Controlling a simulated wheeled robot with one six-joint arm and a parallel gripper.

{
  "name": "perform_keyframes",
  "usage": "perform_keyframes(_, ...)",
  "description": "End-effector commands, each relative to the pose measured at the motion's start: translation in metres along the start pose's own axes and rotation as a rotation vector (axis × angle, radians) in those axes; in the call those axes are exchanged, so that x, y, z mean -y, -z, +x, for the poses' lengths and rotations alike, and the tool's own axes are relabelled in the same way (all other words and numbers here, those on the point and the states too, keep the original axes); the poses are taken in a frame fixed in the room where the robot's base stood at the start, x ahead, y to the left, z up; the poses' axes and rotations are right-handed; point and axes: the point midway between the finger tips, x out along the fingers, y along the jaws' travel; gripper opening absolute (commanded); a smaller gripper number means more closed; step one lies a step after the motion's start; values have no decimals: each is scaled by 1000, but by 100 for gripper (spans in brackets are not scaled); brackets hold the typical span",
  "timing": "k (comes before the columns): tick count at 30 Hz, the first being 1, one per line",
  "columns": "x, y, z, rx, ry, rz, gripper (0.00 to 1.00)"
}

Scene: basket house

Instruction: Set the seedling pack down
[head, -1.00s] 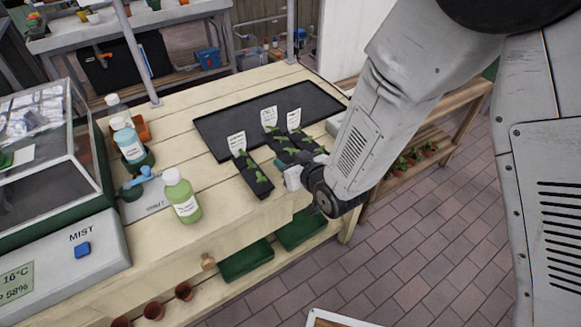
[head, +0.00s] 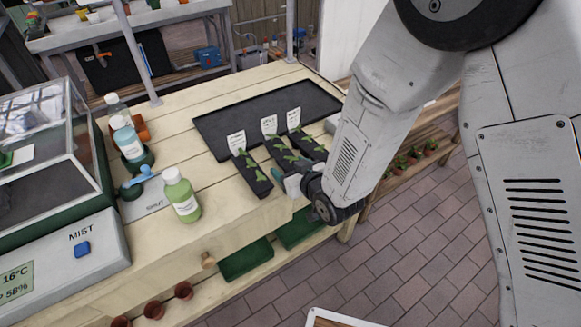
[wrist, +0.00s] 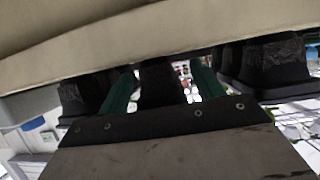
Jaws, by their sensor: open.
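Three black seedling packs with green sprouts and white labels stand side by side at the front of the black tray (head: 225,128): left pack (head: 257,181), middle pack (head: 282,153), right pack (head: 313,150). My gripper (head: 278,173) is low at the near end of the middle pack, beside the left one. In the wrist view its green fingers (wrist: 160,92) are apart, with a black pack (wrist: 160,82) between them and more black packs on either side. Finger contact cannot be told. The near end of the middle pack is partly hidden by the gripper.
The packs are on a pale wooden bench (head: 220,215) near its front edge. The tray's back part is clear.

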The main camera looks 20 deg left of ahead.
Motion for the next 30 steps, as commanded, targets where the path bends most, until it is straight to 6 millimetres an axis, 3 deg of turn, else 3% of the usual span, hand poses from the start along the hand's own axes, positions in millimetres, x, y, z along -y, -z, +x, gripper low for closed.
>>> perform_keyframes(13, 2, 0, -67, 0, 0, 0, 66)
perform_keyframes(25, 0, 2, -77, 3, -4, 1, 66)
perform_keyframes(30, -29, 20, -87, 63, -60, 20, 66)
